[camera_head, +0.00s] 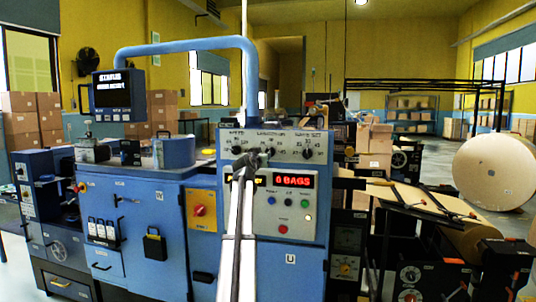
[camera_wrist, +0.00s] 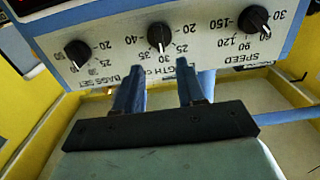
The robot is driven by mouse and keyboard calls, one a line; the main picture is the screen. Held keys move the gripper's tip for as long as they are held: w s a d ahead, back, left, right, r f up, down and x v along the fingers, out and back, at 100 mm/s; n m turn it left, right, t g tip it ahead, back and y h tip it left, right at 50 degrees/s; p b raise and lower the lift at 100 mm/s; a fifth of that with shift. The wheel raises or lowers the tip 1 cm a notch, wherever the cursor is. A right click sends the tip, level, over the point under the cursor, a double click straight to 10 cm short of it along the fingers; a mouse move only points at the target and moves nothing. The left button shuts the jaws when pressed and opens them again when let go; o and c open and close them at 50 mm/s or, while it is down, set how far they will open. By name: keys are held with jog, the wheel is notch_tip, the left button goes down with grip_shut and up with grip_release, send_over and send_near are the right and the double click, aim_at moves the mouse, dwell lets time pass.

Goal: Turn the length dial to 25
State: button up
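The length dial (camera_wrist: 160,36) is the middle black knob of a row of three, seen upside down in the wrist view. Numbers 20, 25, 30 and 40 are legible around it; its light pointer mark appears to face near 30. In the head view the length dial (camera_head: 270,152) sits on the upper panel of the blue machine. My gripper (camera_wrist: 159,66) is open, its two blue-grey fingers apart and empty, with the dial beyond and between their tips. In the head view my gripper (camera_head: 250,160) is in front of the panel, just lower left of the dial.
The speed dial (camera_wrist: 257,18) and the bag-set dial (camera_wrist: 78,53) flank the length dial. Below them in the head view are a red display (camera_head: 293,181) reading 0 BAGS and several coloured buttons. A yellow-plated red switch (camera_head: 199,210) is at the left. A paper roll (camera_head: 494,172) stands far right.

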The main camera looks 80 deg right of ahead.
jog(key=d, duration=0.9)
jog(key=shift+d, duration=0.25)
grip_shut()
